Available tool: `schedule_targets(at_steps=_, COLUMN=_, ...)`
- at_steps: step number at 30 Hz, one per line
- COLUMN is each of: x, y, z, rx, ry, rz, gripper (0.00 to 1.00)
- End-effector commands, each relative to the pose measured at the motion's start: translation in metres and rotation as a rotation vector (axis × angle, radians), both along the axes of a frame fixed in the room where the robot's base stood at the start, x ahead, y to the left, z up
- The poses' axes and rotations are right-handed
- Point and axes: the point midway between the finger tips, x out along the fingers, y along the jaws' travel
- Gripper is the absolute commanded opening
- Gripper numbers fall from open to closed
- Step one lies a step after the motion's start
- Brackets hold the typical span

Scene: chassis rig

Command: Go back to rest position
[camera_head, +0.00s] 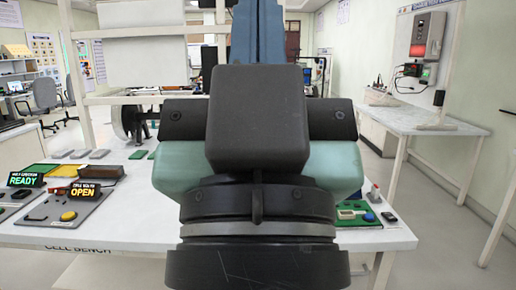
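My own arm fills the middle of the head view, with dark and teal links seen from behind. I cannot make out my gripper or its fingertips; the arm's own links block the view ahead. The white bench (130,222), marked "CELL BENCH" on its front edge, stands in front of me, and its middle is hidden behind the arm.
At the bench's left are a sign reading "READY" (25,180), a sign reading "OPEN" (82,192), a yellow button (69,216) and a brown block (96,172). A green board (357,215) lies at the right. A side table (425,122) stands further right, with floor between.

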Motion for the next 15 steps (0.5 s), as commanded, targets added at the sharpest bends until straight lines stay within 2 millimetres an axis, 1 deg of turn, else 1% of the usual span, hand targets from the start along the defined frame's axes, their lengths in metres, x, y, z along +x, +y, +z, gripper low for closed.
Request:
schedule_targets(at_steps=1, x=0.0, y=0.0, z=0.034, rx=0.001, ry=0.0, rz=0.001, gripper=0.0)
schedule_targets(at_steps=9, x=0.001, y=0.0, z=0.119, rx=0.001, ry=0.001, rz=0.003, gripper=0.0)
schedule_targets(at_steps=12, x=0.001, y=0.0, z=0.146, rx=0.001, ry=0.001, rz=0.004, gripper=0.0)
schedule_targets(at_steps=15, x=0.001, y=0.0, z=0.167, rx=0.001, ry=0.001, rz=0.004, gripper=0.0)
